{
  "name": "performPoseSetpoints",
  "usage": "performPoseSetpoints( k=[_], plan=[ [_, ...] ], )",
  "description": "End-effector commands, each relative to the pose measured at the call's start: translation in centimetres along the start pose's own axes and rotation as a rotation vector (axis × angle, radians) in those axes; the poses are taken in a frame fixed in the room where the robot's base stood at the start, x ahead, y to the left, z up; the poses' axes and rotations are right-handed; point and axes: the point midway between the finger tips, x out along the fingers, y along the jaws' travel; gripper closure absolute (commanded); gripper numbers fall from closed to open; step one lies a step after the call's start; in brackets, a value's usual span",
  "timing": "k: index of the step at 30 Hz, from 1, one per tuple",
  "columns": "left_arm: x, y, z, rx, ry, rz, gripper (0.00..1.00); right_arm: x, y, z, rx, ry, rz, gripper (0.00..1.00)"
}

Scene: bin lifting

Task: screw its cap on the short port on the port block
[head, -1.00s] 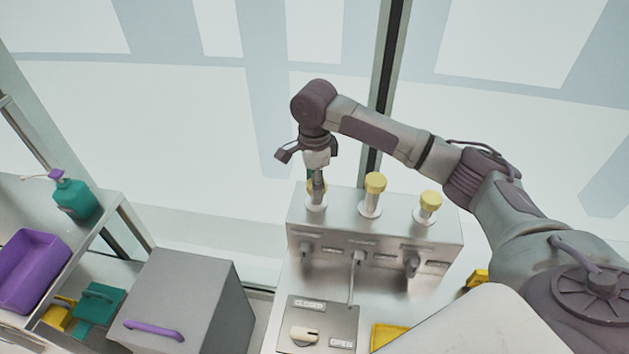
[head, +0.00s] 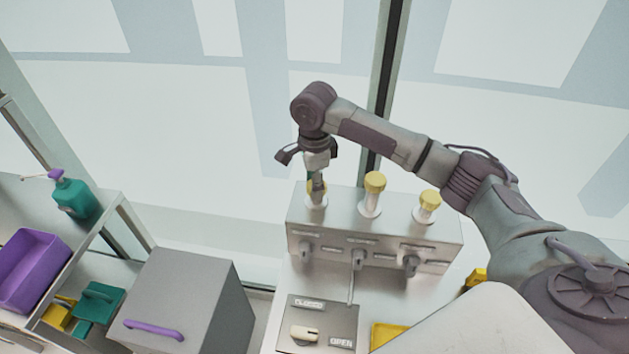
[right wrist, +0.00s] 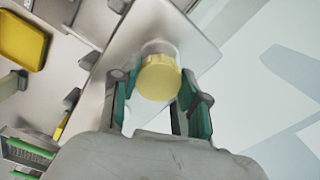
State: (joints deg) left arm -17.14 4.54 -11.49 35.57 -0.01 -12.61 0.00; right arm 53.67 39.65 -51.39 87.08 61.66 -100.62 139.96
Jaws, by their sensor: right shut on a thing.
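The metal port block (head: 440,240) stands on the bench with three white ports in a row on top. My right gripper (head: 317,190) points down over the left port (head: 316,203). It is shut on a yellow cap (right wrist: 158,78), with a finger on each side of it in the right wrist view. The cap sits at the top of the port, but I cannot tell how far it is threaded. The middle port (head: 370,209) is taller and has a yellow cap (head: 375,182). The right port (head: 425,216) is shorter and has a yellow cap (head: 430,199). My left gripper is out of view.
A panel with a dial (head: 304,333) marked CLOSED and OPEN lies before the block, near a yellow tray (head: 388,337). A grey box (head: 190,290) with a purple handle stands left. A shelf there holds a purple bin (head: 30,268) and a green bottle (head: 75,200).

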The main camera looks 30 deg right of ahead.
Motion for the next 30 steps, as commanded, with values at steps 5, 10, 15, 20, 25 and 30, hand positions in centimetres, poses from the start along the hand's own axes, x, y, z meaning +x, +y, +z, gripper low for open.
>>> performPoseSetpoints(
  k=[5, 10, 15, 20, 25, 30],
  plan=[
    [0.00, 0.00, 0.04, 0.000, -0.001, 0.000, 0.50, 0.16, -0.01, 0.02, 0.000, 0.000, 0.000, 0.73],
    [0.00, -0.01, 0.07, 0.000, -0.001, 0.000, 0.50, 0.15, -0.01, 0.03, 0.000, 0.000, 0.000, 0.73],
    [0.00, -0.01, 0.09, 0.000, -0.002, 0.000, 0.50, 0.14, 0.00, 0.03, 0.000, 0.000, 0.000, 0.73],
    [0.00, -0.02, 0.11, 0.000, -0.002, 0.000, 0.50, 0.23, 0.01, 0.04, 0.000, -0.001, 0.000, 0.73],
    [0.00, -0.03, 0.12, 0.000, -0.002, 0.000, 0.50, 0.45, 0.01, 0.06, 0.000, -0.001, 0.000, 0.73],
    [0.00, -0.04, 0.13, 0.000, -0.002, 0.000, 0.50, 0.69, 0.03, 0.08, 0.000, -0.001, 0.001, 0.73]
  ],
)
